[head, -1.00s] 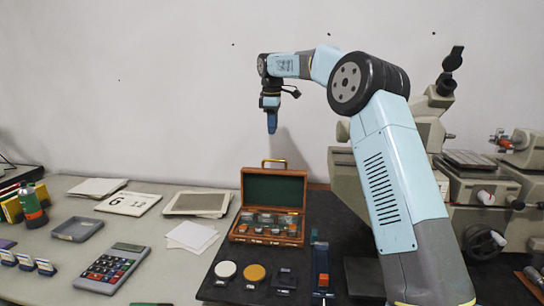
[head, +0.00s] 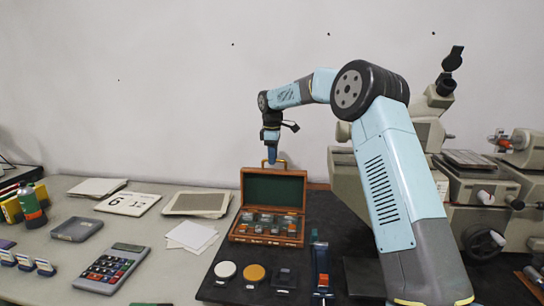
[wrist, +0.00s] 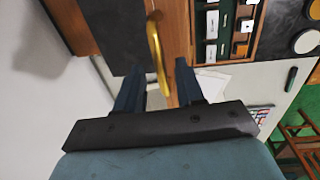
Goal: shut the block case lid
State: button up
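The block case (head: 268,238) is a wooden box at the back of the dark mat, holding several metal blocks. Its green-lined lid (head: 272,188) stands upright and open. A brass handle (wrist: 159,55) arches from the lid's top edge. My gripper (head: 272,160) is just above that edge, at the handle, and hides part of it in the head view. In the wrist view my gripper (wrist: 158,70) has its two blue fingers apart, with the handle showing between them. I cannot tell whether a finger touches the handle.
A calculator (head: 112,267), a grey tray (head: 77,229) and papers (head: 191,235) lie to the left. White and orange discs (head: 254,273) lie in front of the case. A large machine (head: 475,180) stands to the right. The space above the case's blocks is clear.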

grip_shut()
dwell(0.5)
